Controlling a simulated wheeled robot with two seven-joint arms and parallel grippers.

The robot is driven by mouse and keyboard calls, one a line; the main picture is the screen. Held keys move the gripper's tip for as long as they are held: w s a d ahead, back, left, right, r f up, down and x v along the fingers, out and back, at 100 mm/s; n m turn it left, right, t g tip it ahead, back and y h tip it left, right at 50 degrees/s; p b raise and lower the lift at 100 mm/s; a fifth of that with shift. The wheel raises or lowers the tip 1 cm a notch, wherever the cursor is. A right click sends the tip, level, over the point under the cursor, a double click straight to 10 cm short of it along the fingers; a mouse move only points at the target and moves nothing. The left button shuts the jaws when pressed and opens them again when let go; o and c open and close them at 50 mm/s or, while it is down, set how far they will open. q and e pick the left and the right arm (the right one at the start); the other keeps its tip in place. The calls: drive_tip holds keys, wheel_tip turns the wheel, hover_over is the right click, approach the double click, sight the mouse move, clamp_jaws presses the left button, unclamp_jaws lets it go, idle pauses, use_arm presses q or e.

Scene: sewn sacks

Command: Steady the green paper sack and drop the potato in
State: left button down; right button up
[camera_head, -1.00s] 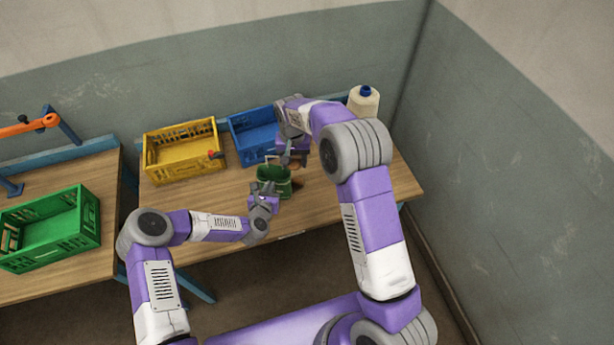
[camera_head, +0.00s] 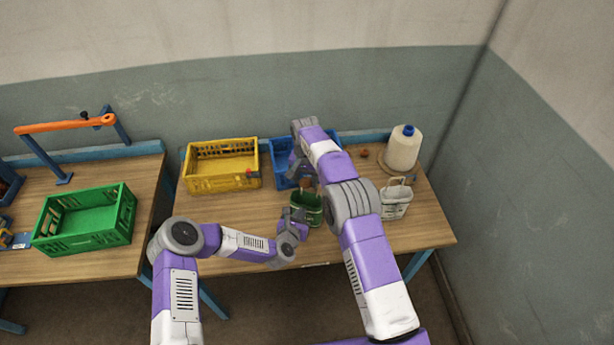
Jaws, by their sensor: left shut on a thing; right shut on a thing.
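The green paper sack (camera_head: 308,211) stands upright on the table near its middle, its far side partly hidden by my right arm. My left gripper (camera_head: 297,215) is shut on the near left side of the sack's rim. My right gripper (camera_head: 304,178) is above the back of the sack, mostly hidden behind its own wrist. It is shut on the brown potato (camera_head: 306,184), which shows small just above the sack's mouth. I cannot tell whether the potato touches the rim.
A yellow crate (camera_head: 222,183) and a blue crate (camera_head: 283,183) stand at the back. A white sack with a handle (camera_head: 394,204) and a pale jug-like spool (camera_head: 404,150) with a blue top stand at right. A green crate (camera_head: 60,244) is on the left table.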

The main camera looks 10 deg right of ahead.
sight(306, 195)
drive_tip(key=shift+f, duration=2.15)
drive_tip(key=shift+f, duration=0.2)
drive_tip(key=shift+f, duration=2.1)
drive_tip(key=o, duration=1)
wheel_tip(306, 195, up, 12)
drive_tip(key=shift+d+r, duration=0.1)
